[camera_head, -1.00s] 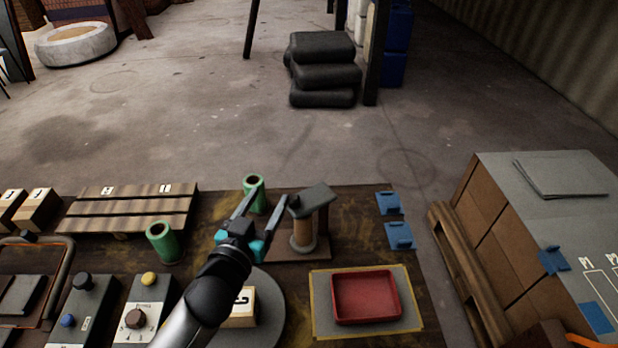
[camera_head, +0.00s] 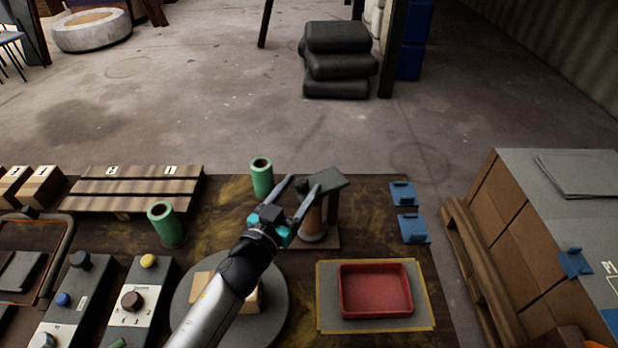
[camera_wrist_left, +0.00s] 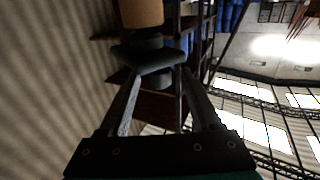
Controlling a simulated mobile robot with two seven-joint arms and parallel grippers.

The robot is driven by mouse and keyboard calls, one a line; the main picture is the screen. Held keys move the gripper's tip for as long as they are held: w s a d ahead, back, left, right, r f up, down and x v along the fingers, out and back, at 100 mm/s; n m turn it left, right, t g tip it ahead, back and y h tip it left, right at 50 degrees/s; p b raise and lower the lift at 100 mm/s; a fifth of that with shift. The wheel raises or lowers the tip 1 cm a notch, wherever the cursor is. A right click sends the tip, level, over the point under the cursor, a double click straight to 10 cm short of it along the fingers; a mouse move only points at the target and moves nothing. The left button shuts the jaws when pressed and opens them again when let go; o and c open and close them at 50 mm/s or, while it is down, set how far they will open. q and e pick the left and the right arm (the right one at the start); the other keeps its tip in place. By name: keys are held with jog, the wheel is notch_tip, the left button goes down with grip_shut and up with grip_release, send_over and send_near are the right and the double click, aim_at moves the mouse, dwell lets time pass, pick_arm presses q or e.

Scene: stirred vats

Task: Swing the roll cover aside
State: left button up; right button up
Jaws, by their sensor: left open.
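The roll cover (camera_head: 327,179) is a dark grey flat plate on top of a small stand at the table's far side. Under it a brown roll (camera_head: 313,222) stands upright beside a dark post. My left gripper (camera_head: 304,184) is open, and its fingers reach up to the cover's left end. The right-hand fingertip overlaps the cover's edge in the head view; I cannot tell whether they touch. In the left wrist view the cover (camera_wrist_left: 148,55) lies just beyond the spread fingers (camera_wrist_left: 160,80), with the roll (camera_wrist_left: 141,13) at the top. My right gripper is out of view.
Two green cylinders (camera_head: 261,179) (camera_head: 165,225) stand left of the stand. A grey turntable (camera_head: 190,310) with wooden blocks lies under my left arm. A red tray (camera_head: 375,290) lies front right. Blue clips (camera_head: 412,228) sit at the right edge.

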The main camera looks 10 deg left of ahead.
pick_arm(q)
jog(key=shift+x, duration=2.35)
grip_shut()
